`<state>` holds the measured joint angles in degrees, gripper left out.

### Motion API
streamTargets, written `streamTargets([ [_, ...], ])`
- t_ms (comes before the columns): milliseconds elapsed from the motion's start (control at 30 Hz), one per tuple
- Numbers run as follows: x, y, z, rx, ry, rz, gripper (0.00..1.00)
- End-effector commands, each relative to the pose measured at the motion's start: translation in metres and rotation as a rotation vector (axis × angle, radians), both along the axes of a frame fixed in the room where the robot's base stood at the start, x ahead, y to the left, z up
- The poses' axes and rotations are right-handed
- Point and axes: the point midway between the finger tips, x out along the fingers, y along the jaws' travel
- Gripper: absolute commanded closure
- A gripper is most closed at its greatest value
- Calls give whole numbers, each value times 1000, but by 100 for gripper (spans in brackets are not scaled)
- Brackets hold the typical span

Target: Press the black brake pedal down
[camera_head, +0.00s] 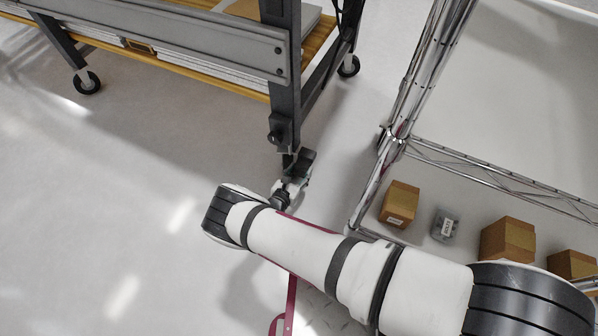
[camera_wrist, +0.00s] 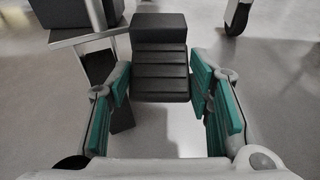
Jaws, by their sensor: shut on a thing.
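The black brake pedal (camera_wrist: 161,75) is a ribbed dark plate with a raised block at its far end, in the upper middle of the wrist view. In the head view it shows as a small dark piece (camera_head: 304,160) at the foot of the cart's near leg. My gripper (camera_wrist: 160,88) has its teal-padded fingers on the left and right sides of the pedal and is shut on it. In the head view my gripper (camera_head: 290,188) is small and partly hidden behind my arm. The caster under the pedal is not clearly visible.
The grey-framed cart (camera_head: 190,38) with a yellow lower shelf stands at the top, with casters (camera_head: 86,82) on the floor. A chrome wire rack (camera_head: 480,170) stands to the right, with cardboard boxes (camera_head: 399,205) low on it. The floor at left is clear.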

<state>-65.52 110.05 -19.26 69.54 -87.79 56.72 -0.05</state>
Motion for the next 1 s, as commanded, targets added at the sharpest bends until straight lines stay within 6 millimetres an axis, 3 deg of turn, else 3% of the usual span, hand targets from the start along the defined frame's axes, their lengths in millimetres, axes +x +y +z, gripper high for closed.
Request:
streamTargets([
  [33,1,1,0,1,1,2,81],
  [67,1,1,0,1,1,2,49],
  [133,1,1,0,1,1,2,33],
  [567,-6,3,2,2,1,1,33],
  [1000,-80,30,23,1,2,3,33],
])
